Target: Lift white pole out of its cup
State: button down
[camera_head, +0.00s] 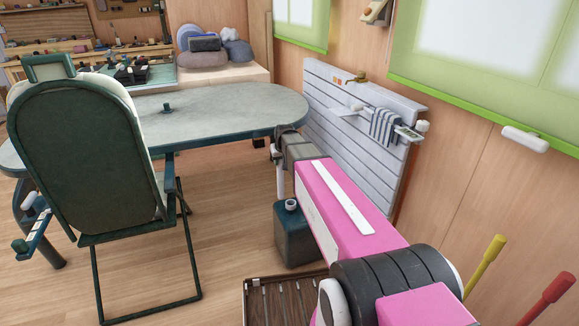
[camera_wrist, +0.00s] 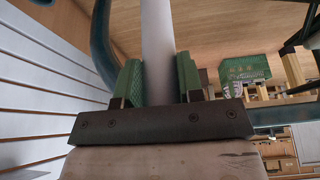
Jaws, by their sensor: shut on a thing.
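A white pole (camera_wrist: 158,35) stands between the green finger pads of my gripper (camera_wrist: 157,80) in the wrist view, with both pads against its sides. In the head view, my gripper (camera_head: 273,150) is near the right end of the table, and part of the white pole (camera_head: 280,182) shows below it, upright. A dark teal container (camera_head: 294,238) with a small round opening stands on the floor close to the pole's lower end.
An oval table (camera_head: 215,108) lies left of my gripper, with a dark green chair (camera_head: 80,160) in front. A slatted white panel (camera_head: 340,120) leans on the right wall. A brown crate (camera_head: 252,300) is on the floor near me. Yellow (camera_head: 485,265) and red (camera_head: 550,297) poles stand right.

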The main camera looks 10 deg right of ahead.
jog(key=a+r, duration=0.3)
jog(key=a, duration=0.3)
jog(key=shift+s+a+r, duration=0.3)
jog(key=shift+r, duration=0.05)
jog(key=shift+f, duration=1.2)
jog(key=shift+f, duration=0.3)
dwell(0.4)
